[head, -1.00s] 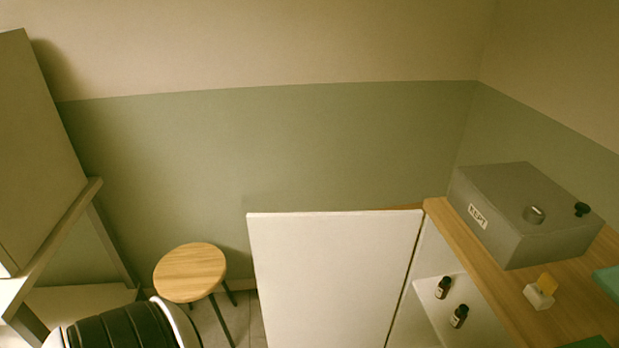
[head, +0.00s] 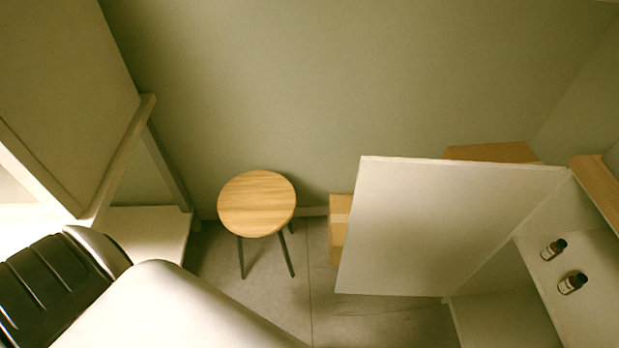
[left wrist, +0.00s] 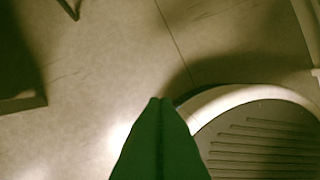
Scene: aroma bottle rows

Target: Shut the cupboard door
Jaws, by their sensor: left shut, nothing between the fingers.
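The white cupboard door (head: 435,225) stands wide open in the head view, swung out to the left of the cupboard (head: 535,262). Its hinged edge is at the right, by the cupboard's side. Two dark bottles, one (head: 553,249) behind the other (head: 573,283), stand on the inner shelf. My left gripper (left wrist: 160,102) shows only in the left wrist view, its fingers together and empty above the floor, apart from the door. In the head view my left arm comes in at the lower left. My right gripper is in no view.
A round wooden stool (head: 257,203) stands left of the door. Cardboard boxes (head: 340,230) show behind the door. A pale frame with a board (head: 150,130) stands at the far left. Grey floor (head: 325,310) is clear between stool and door.

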